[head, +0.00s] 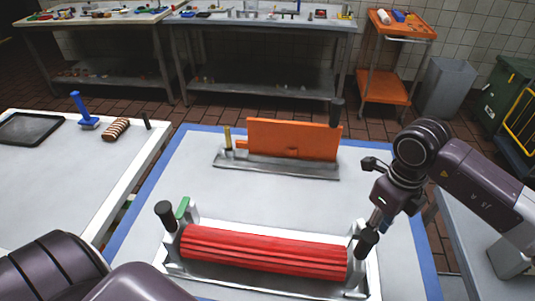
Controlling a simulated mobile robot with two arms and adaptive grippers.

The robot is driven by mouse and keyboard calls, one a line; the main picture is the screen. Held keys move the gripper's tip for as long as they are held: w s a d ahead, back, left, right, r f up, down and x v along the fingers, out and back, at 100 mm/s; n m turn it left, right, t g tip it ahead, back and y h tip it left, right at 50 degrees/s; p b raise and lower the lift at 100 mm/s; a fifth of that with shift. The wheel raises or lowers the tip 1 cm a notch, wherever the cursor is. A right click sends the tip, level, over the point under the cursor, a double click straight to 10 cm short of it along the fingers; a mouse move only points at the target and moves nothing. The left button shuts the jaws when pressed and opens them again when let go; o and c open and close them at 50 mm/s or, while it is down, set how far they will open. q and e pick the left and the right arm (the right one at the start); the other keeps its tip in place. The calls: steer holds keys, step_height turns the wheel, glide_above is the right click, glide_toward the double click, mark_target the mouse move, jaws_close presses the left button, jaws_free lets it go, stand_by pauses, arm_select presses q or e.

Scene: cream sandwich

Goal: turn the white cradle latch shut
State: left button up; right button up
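A white cradle (372,278) at the front of the table holds a red ribbed roller (265,251) lying across it. A black-knobbed post (165,214) stands tilted at its left end, beside a small green piece (183,207). Another black knob (366,243) is at its right end. I cannot tell which of these parts is the latch. My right gripper (376,221) points down at the right knob, touching or very close to it. Its fingers are too small and dark to show whether they grip. My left arm enters at bottom left, with its gripper out of view.
Behind the cradle, an orange board (294,139) stands in a grey holder (275,167) with a brass peg and black knob. A left table (60,185) bears a dark tray, blue-handled tool and striped roll. The table between cradle and holder is clear.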

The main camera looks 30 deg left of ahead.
steer(key=w+r+n+p, duration=0.45)
steer(key=r+n, duration=0.35)
steer(key=n, duration=0.2)
steer(key=s+a+g+y, duration=0.2)
steer(key=s+a+y, duration=0.55)
steer(key=a, duration=0.65)
steer(key=s+a+r+m+g+y, duration=0.1)
steer(key=s+a+r+m+y, duration=0.3)
steer(key=s+a+r+y, duration=0.3)
steer(key=shift+a+r+g+p, duration=0.35)
steer(key=shift+a+r, duration=0.95)
steer(key=shift+r, duration=0.3)
